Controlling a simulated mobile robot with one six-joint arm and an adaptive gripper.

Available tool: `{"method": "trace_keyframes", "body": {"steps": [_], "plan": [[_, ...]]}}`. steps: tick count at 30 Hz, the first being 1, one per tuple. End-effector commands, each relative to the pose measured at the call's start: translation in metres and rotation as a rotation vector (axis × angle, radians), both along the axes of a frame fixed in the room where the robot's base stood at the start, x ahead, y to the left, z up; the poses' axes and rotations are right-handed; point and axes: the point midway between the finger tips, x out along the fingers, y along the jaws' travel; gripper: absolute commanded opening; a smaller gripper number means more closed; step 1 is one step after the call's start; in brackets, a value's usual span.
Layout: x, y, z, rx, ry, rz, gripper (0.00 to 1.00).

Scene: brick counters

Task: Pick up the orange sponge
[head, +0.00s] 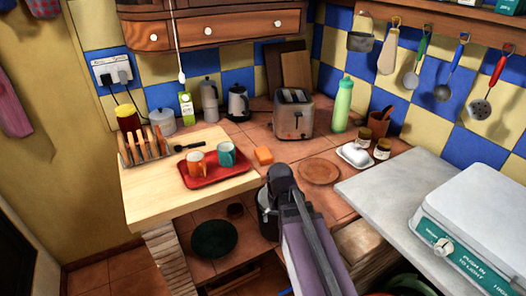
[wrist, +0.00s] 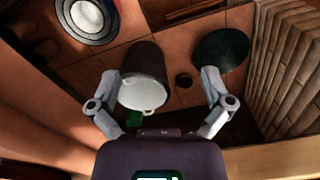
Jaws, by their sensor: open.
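The orange sponge (head: 264,156) lies on the tiled counter in the head view, just right of the red tray and in front of the toaster. It does not show in the wrist view. My gripper (wrist: 165,80) is open and empty in the wrist view, its two fingers spread apart over the lower shelf area. In the head view my arm reaches up from the bottom to the counter's front edge, to the right of and nearer than the sponge. The fingertips are hard to make out there.
A red tray (head: 214,180) with two mugs stands left of the sponge, a terracotta plate (head: 320,171) to its right, and the toaster (head: 293,113) behind. Below the counter, a pot (wrist: 143,77) and a dark green dish (wrist: 221,50) show in the wrist view.

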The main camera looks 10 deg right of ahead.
Motion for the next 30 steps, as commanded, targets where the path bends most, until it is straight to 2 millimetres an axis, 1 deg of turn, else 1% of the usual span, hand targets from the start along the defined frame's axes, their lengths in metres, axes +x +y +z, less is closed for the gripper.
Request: {"method": "trace_keyframes", "body": {"steps": [1, 3, 24, 30], "plan": [[0.016, 0.000, 0.019, 0.000, 0.000, 0.004, 1.00], [0.032, 0.000, 0.033, 0.000, 0.000, 0.011, 1.00], [0.190, -0.003, 0.168, 0.000, 0.000, 0.085, 1.00], [0.228, -0.003, 0.200, 0.000, 0.000, 0.103, 1.00]]}}
